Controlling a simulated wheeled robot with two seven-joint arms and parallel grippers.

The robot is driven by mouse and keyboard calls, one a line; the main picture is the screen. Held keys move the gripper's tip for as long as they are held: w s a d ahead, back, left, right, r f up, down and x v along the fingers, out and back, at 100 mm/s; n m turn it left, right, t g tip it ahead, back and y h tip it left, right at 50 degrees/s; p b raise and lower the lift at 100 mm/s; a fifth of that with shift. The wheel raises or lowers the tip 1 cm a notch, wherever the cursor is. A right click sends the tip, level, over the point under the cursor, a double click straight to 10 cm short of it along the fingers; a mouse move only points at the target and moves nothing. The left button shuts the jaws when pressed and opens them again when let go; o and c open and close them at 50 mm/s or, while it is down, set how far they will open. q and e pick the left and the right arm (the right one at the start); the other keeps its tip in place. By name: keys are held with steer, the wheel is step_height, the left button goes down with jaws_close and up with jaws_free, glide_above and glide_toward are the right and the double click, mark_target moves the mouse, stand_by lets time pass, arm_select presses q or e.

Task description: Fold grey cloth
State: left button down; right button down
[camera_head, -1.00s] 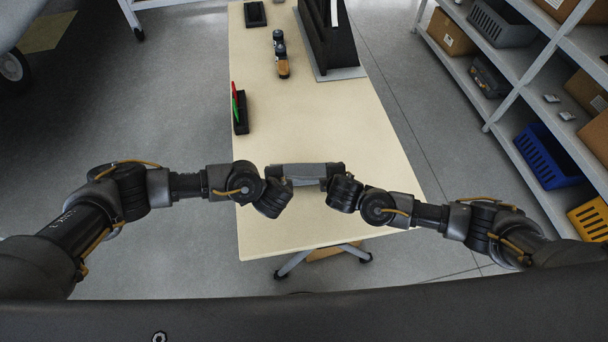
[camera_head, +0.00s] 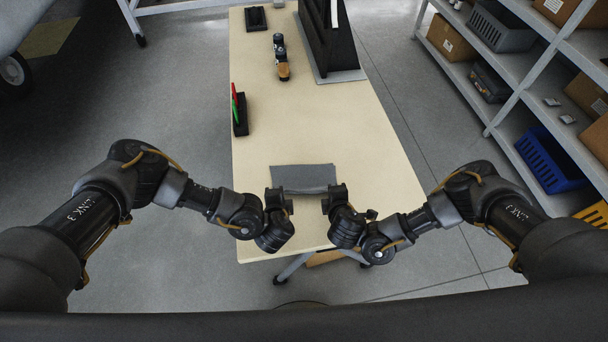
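The grey cloth (camera_head: 303,176) lies on the near part of the table as a small flat rectangle, with a slightly different band along its near edge. My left gripper (camera_head: 280,199) is at the cloth's near left corner. My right gripper (camera_head: 335,197) is at its near right corner. Both overlap the near edge in the picture. The fingertips are small and dark, so I cannot tell whether they pinch the cloth or are only beside it.
The pale table (camera_head: 330,128) is clear beyond the cloth. A black holder (camera_head: 241,128) with red and green pens stands at its left edge. Farther back are an orange-and-black tool (camera_head: 282,62) and a black rack (camera_head: 328,45). Shelves (camera_head: 515,105) stand at the right.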

arm_select(q)
steer(key=c, duration=2.1)
jaws_free()
arm_select(e)
steer(key=c, duration=2.1)
jaws_free()
steer(key=shift+c, duration=0.2)
arm_select(q)
steer(key=o, duration=0.8)
arm_select(e)
steer(key=o, duration=0.8)
arm_select(q)
steer(key=shift+r, duration=0.1)
arm_select(e)
steer(key=shift+r, duration=0.1)
